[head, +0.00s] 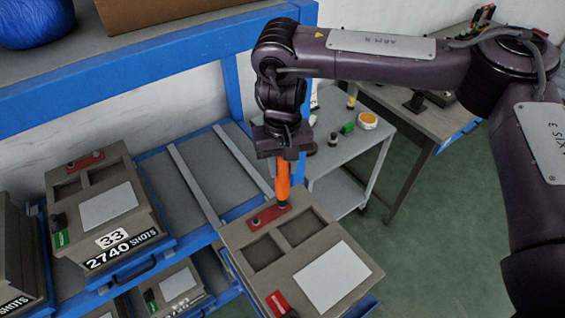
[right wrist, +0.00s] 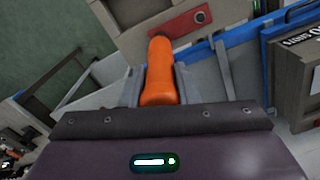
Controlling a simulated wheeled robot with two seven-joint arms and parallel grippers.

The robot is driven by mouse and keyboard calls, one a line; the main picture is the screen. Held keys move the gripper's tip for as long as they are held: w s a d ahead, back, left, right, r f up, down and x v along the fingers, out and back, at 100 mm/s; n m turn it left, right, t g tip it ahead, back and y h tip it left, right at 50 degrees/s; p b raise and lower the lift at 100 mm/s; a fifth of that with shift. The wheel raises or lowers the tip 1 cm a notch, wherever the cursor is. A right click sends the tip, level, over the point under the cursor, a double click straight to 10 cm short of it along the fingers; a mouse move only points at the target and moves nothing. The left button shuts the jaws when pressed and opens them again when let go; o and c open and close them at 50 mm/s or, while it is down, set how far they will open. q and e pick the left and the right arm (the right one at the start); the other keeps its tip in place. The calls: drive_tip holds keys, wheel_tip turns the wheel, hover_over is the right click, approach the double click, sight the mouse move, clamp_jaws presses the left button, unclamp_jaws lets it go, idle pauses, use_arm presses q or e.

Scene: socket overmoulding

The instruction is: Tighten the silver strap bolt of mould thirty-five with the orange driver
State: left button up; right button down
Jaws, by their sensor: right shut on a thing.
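My right gripper (head: 283,154) is shut on the orange driver (head: 283,182). The driver points down, its dark lower end over the right end of a red strap (head: 268,215) on the near grey mould (head: 281,273). I cannot tell whether its tip touches. The driver also shows in the right wrist view (right wrist: 159,80). My left gripper is not in view.
Mould 33 (head: 108,180) stands left on the blue rack (head: 200,238), with more moulds below and at the far left. Bare rails lie between the moulds. A grey cart (head: 345,160) with small items stands behind right. Green floor is free at right.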

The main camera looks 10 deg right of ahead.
drive_tip(key=shift+s+f+b, duration=0.1)
drive_tip(key=shift+f+b, duration=0.25)
drive_tip(key=shift+f, duration=0.35)
idle(0.5)
drive_tip(key=shift+s+f, duration=0.15)
drive_tip(key=shift+f, duration=0.15)
idle(1.1)
drive_tip(key=shift+w+r+p, duration=0.2)
drive_tip(key=shift+r+p, duration=0.55)
drive_tip(key=shift+p, duration=0.15)
drive_tip(key=shift+r+p, duration=0.8)
drive_tip(key=shift+r, duration=1.15)
